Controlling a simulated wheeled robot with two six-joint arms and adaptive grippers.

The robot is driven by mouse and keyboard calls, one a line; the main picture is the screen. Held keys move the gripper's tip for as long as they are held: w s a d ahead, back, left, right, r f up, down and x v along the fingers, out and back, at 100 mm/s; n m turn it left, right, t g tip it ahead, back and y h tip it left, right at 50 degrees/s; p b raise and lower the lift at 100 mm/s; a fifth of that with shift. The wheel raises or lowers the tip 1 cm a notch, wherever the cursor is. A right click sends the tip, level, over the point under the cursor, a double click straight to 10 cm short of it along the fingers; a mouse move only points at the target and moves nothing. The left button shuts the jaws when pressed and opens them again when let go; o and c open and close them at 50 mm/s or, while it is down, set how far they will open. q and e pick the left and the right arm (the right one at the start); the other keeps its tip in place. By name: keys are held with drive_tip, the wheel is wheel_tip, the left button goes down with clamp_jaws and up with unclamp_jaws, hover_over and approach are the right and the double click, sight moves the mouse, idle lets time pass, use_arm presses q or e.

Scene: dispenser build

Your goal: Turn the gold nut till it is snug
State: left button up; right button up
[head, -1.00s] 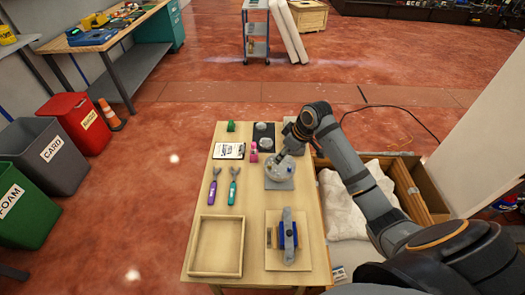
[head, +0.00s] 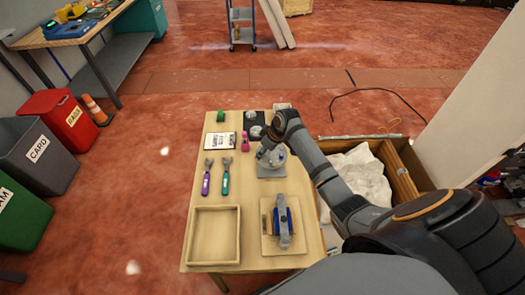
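A clear, rounded dispenser part (head: 275,158) sits on a grey base plate (head: 272,171) on the right side of the wooden table. My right arm reaches in from the right, and its gripper (head: 267,152) is at the top left of the dispenser part. The fingers are small and partly hidden by my wrist, so I cannot tell whether they are open, shut or touching. I cannot make out the gold nut. My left gripper is not in view.
The table (head: 195,182) holds two wrenches, purple (head: 206,183) and green (head: 226,180), an empty wooden tray (head: 239,238), a blue clamp fixture (head: 284,225), a clipboard (head: 221,142) and a black mat (head: 254,123). A crate with white cloth (head: 357,172) stands right.

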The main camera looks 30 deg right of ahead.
drive_tip(key=shift+w+f, duration=0.1)
drive_tip(key=shift+f, duration=0.1)
clamp_jaws()
drive_tip(key=shift+a+r+m+p, duration=0.1)
drive_tip(key=shift+r+m+p, duration=0.15)
drive_tip(key=shift+m+p, duration=0.5)
drive_tip(key=m+h+p, duration=0.1)
drive_tip(key=m+p, duration=0.1)
drive_tip(key=p, duration=0.1)
drive_tip(key=m+h+p, duration=0.1)
drive_tip(key=m+p, duration=0.1)
drive_tip(key=p, duration=0.1)
drive_tip(key=shift+a+r+m+t, duration=0.1)
drive_tip(key=shift+a+m+t, duration=0.05)
drive_tip(key=shift+m+t, duration=0.15)
drive_tip(key=shift+m+h+p, duration=0.5)
drive_tip(key=shift+m+p, duration=0.65)
drive_tip(key=shift+a+f+m+h+p, duration=0.15)
drive_tip(key=shift+m+h+p, duration=0.2)
drive_tip(key=shift+m, duration=0.5)
drive_tip(key=shift+d+f+m+h+p, duration=0.1)
drive_tip(key=shift+f+m+h+p, duration=0.2)
drive_tip(key=shift+m, duration=0.55)
drive_tip(key=shift+r, duration=0.15)
